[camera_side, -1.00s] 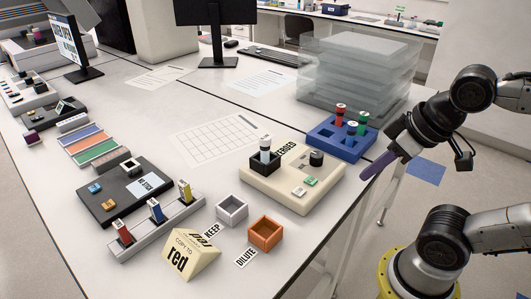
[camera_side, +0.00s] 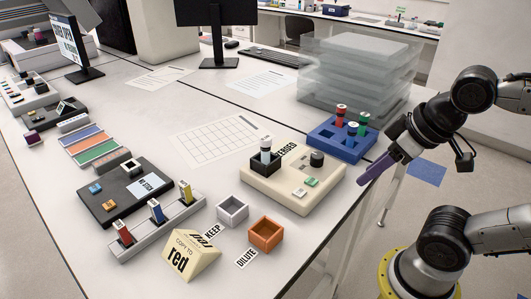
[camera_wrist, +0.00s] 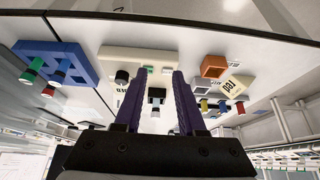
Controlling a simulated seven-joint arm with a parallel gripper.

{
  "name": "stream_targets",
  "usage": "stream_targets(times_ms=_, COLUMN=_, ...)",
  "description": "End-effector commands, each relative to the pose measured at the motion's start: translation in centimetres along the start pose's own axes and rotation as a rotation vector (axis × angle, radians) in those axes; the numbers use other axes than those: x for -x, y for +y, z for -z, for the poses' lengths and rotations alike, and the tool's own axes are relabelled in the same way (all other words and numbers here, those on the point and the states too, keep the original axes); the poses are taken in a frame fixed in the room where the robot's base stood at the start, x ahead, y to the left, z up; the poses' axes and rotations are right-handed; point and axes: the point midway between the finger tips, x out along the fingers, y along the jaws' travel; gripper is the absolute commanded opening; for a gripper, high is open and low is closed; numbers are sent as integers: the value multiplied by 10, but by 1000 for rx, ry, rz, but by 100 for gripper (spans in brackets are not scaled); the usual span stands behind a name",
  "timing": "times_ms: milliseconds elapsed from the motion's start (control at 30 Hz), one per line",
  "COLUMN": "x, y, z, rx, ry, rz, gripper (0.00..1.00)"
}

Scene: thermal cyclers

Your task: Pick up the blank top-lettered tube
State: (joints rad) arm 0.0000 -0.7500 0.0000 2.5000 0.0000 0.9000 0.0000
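A blue rack (camera_side: 325,145) at the right of the table holds a red tube (camera_side: 340,118), a blue tube (camera_side: 351,133) and a green tube (camera_side: 363,124), all with white tops. Their top lettering is too small to read. Another white-topped tube (camera_side: 265,152) stands in a black holder on the cream thermal cycler (camera_side: 265,188). My gripper (camera_side: 363,180), with purple fingers, hangs by the table's right edge, apart from the rack and tubes. In the wrist view my gripper (camera_wrist: 159,77) is open and empty, and the blue rack (camera_wrist: 62,52) is at the left.
Stacked clear boxes (camera_side: 355,75) stand behind the rack. White (camera_side: 233,210) and orange (camera_side: 264,236) open boxes and a "red" sign block (camera_side: 190,255) stand at the front. A grey rail (camera_side: 180,222) holds coloured tubes beside a dark cycler (camera_side: 115,190). A gridded sheet lies mid-table.

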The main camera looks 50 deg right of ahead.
Motion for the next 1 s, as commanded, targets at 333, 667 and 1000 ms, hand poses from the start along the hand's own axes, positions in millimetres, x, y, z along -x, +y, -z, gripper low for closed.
stream_targets(times_ms=333, x=0, y=0, z=0, rx=0, ry=0, rz=0, gripper=73)
stream_targets(times_ms=667, x=6, y=0, z=-4, rx=-202, ry=-35, rz=-3, gripper=73)
stream_targets(times_ms=1000, x=63, y=-1, z=82, rx=-885, ry=-129, rz=-60, gripper=73)
